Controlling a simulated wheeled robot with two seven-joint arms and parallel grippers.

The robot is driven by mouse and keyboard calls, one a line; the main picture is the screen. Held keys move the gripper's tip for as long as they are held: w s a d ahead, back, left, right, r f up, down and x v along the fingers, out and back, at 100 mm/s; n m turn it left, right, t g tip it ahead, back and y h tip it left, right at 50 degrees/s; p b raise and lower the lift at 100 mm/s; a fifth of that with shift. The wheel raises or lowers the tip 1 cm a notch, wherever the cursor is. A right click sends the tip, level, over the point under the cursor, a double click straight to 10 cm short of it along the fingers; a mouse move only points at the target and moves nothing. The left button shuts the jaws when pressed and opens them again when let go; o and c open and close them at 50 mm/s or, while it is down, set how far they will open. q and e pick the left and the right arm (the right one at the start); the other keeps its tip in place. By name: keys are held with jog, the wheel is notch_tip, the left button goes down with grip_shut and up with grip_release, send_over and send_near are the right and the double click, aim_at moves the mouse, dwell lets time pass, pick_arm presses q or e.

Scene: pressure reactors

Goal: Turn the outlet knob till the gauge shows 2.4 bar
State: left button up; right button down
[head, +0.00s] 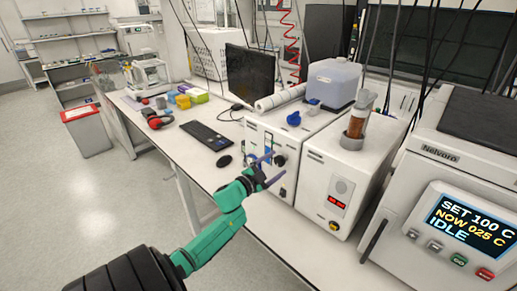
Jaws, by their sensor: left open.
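A white boxy unit (301,153) stands on the bench, and its front panel carries a dark round knob (280,160). I cannot tell from its markings whether this is the outlet knob. My left gripper (271,169) is open in front of that panel, its two purple fingers close to the knob, one above and one below in the picture. Whether they touch it I cannot tell. The gripper and fingers hide part of the panel. No gauge reading can be made out. My right gripper is not in view.
A second white unit (361,160) with a red display and a brown-filled tube is close on the right. A Nelvoro machine (421,205) stands further right. A keyboard (205,135), mouse (224,160) and monitor (250,75) are on the bench.

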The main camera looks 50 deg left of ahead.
pick_arm(q)
jog(key=s+b, duration=0.2)
jog(key=s, duration=1)
jog(key=shift+s, duration=0.15)
jog(key=shift+d, duration=0.1)
